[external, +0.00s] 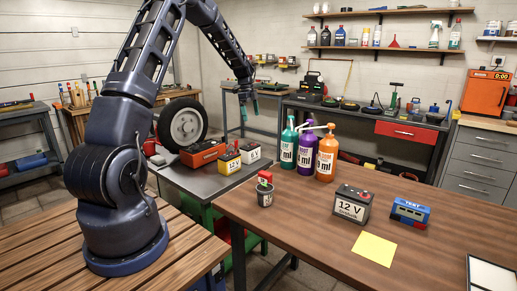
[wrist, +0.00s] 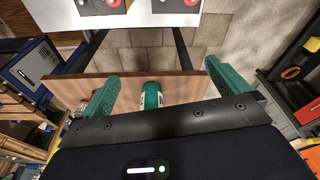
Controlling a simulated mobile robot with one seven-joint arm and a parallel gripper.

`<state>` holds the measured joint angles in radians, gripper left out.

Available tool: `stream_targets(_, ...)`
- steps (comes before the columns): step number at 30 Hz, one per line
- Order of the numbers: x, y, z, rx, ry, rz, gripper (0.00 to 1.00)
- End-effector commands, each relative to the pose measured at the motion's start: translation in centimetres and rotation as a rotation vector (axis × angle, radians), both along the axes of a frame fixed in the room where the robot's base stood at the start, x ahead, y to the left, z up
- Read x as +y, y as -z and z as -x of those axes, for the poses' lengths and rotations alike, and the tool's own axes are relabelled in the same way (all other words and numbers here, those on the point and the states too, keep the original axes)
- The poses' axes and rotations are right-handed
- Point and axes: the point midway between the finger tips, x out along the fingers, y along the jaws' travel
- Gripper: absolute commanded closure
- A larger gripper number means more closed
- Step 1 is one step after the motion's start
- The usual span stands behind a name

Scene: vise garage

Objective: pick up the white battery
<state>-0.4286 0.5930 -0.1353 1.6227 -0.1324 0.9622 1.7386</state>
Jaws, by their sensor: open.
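The white battery (external: 250,153) stands on the grey metal table (external: 224,181), at the right end of a row beside the yellow battery (external: 228,162). The wrist view shows the open fingers (wrist: 167,72) from behind.
An orange-red case (external: 202,152) and a wheel (external: 183,126) are left of the batteries. The wooden table (external: 310,237) holds spray bottles (external: 327,155), a small cup (external: 265,197), a 12 V battery (external: 352,205), a blue tester (external: 410,212) and a yellow note (external: 373,249).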

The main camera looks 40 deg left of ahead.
Motion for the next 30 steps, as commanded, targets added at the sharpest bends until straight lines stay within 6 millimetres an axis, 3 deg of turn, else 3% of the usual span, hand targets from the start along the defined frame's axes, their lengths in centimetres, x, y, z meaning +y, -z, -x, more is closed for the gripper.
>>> stream_targets(3,2.0,3.9,-1.5,0.002,0.063,0.025,0.00)
stream_targets(10,5.1,9.9,-3.4,-0.010,0.174,0.066,0.00)
stream_targets(18,6.3,12.7,-4.0,-0.020,0.223,0.084,0.00)
stream_targets(30,5.1,17.3,-4.0,-0.020,0.224,0.084,0.00)
